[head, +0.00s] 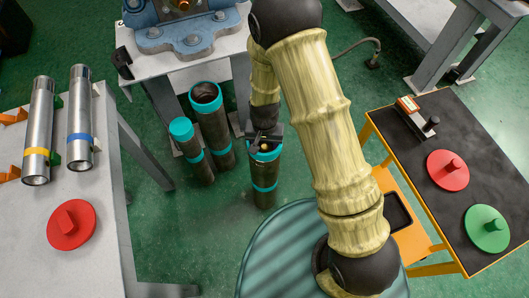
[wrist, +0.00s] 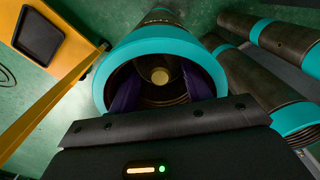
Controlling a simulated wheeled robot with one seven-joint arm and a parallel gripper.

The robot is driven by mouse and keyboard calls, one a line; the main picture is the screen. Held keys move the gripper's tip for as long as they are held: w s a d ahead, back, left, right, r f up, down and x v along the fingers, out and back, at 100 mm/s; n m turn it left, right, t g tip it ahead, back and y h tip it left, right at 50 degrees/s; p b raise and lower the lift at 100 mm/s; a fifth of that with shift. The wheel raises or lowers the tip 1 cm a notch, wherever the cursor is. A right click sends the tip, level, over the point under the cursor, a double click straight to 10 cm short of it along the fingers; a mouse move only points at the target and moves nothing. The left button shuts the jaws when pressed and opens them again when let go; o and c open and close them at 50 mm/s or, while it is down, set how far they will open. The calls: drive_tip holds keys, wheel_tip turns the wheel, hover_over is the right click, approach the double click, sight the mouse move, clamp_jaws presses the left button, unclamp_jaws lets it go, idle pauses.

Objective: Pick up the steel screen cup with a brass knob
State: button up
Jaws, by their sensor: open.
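The brass knob (wrist: 160,76) shows as a small round disc inside the mouth of an upright dark pipe with a teal collar (wrist: 112,72). The steel cup body around the knob is dark and hard to make out in the wrist view. My gripper (wrist: 160,88) is open, with one purple finger on each side of the knob, in front of the pipe mouth or just inside it; I cannot tell how deep. In the head view my gripper (head: 264,138) is over the top of this pipe (head: 265,177), hiding part of its mouth.
Two more teal-collared pipes stand just left, one open-topped (head: 212,120) and one shorter (head: 190,150). A grey table (head: 85,245) at left holds two steel cylinders and a red knobbed disc (head: 71,224). A black-topped cart (head: 450,125) at right holds red and green discs. A vise bench (head: 185,68) stands behind.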

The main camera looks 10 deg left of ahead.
sight(265, 146)
drive_tip(key=shift+c, duration=0.4)
clamp_jaws()
drive_tip(key=shift+r, duration=0.15)
wheel_tip(265, 146, up, 18)
drive_tip(key=p, duration=0.4)
drive_tip(key=shift+p, duration=0.35)
